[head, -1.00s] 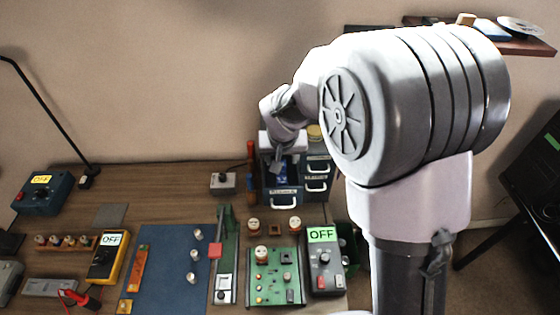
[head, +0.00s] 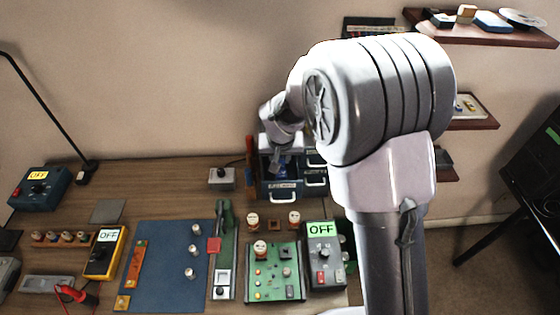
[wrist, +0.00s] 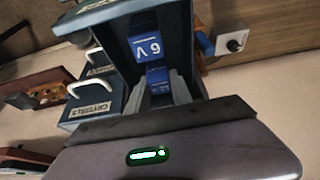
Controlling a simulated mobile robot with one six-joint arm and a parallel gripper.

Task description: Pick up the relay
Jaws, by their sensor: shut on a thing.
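The relay looks like a blue block marked "6 V" (wrist: 148,48) in the wrist view, inside an open dark drawer (wrist: 120,45). My gripper (wrist: 163,92) reaches into the drawer, its two grey fingers shut on a blue piece directly below the marked face. I cannot tell whether this piece and the marked face are one block. In the head view my gripper (head: 274,162) is over the drawer cabinet (head: 283,190) at the back of the bench; blue shows beside it, and my arm hides part of the cabinet.
A closed drawer labelled crystals (wrist: 92,106) is beside the open one. A small grey switch box (head: 221,178) stands left of the cabinet. A green circuit board (head: 273,272) and a dark meter reading OFF (head: 324,255) lie in front. Wall shelves (head: 490,30) are at right.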

